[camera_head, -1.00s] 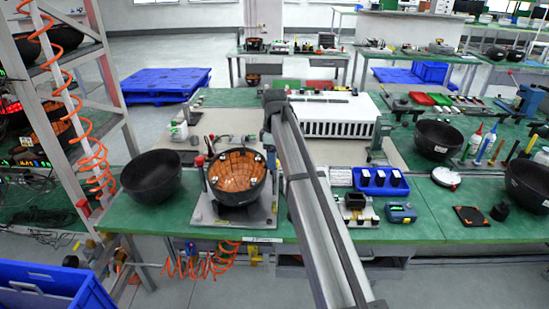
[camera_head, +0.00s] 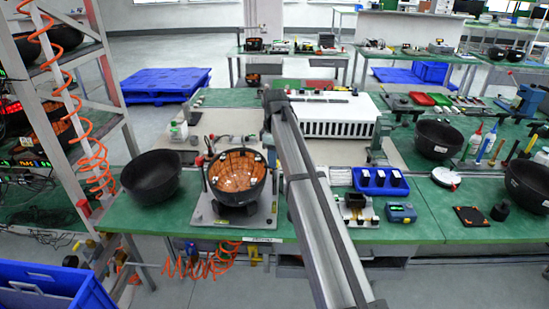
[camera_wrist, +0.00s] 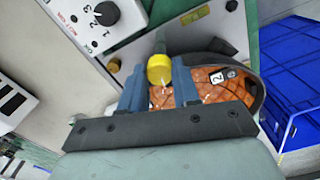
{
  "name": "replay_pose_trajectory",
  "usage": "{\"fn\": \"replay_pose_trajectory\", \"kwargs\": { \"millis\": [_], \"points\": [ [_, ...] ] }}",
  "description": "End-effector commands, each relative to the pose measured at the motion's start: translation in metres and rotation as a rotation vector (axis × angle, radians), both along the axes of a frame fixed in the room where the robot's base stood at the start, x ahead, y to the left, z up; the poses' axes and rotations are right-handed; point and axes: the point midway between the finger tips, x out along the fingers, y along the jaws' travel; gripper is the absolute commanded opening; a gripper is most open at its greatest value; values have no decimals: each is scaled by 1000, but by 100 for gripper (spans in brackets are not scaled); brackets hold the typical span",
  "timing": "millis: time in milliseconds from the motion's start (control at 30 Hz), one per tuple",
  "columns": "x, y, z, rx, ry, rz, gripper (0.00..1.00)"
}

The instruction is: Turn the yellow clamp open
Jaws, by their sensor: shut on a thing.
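The yellow clamp (camera_wrist: 159,70) is a small rounded yellow piece with a dark stem, at the near rim of the black bowl in the wrist view. My gripper (camera_wrist: 160,80) has its two blue fingers on either side of the clamp and is shut on it. The bowl (camera_wrist: 255,97) has an orange, tiled inside with a white tag marked 2. In the head view the bowl (camera_head: 237,180) stands on a grey plate (camera_head: 212,213) on the green bench. The clamp and my fingertips cannot be made out clearly in the head view, where my arm passes right of the bowl.
An empty black bowl (camera_head: 151,178) stands left of the plate. A white vented box (camera_head: 335,118) is behind my arm. A blue bin with dark parts (camera_head: 380,181) is to the right. The wrist view shows a numbered dial (camera_wrist: 105,14) and a blue pallet (camera_wrist: 293,65).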

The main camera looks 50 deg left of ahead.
Motion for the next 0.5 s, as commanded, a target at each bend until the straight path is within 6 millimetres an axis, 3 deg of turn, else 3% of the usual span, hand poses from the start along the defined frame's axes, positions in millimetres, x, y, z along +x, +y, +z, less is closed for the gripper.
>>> {"fn": "replay_pose_trajectory", "kwargs": {
  "millis": [500],
  "points": [
    [0, 0, 0, -1, 1, -426, 1]
  ]
}}
